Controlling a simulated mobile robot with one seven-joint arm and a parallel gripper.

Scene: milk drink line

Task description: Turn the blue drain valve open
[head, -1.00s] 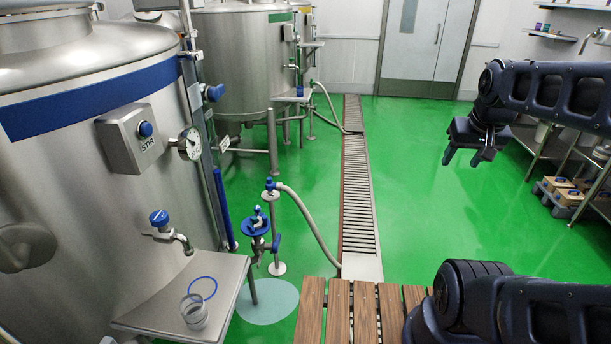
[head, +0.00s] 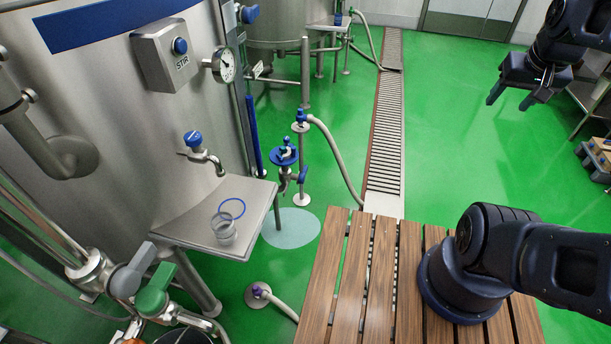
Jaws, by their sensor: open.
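Several blue-handled fittings show, and I cannot tell for sure which is the drain valve. A blue handwheel valve (head: 285,155) stands on a pipe beside the tank shelf. A small blue-topped fitting (head: 301,118) with a hose is just behind it. A tap with a blue knob (head: 193,139) sticks out of the tank above the shelf. At lower left are a green handle (head: 154,290) and a grey handle (head: 132,270) on steel pipework. My gripper (head: 509,101) is open and empty, high at the upper right, far from all of these.
The steel tank (head: 110,120) fills the left. Its shelf (head: 190,226) holds a clear cup (head: 224,231). A slatted wooden platform (head: 345,285) is at the front. A floor drain grate (head: 388,130) runs back. Green floor is open right of it.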

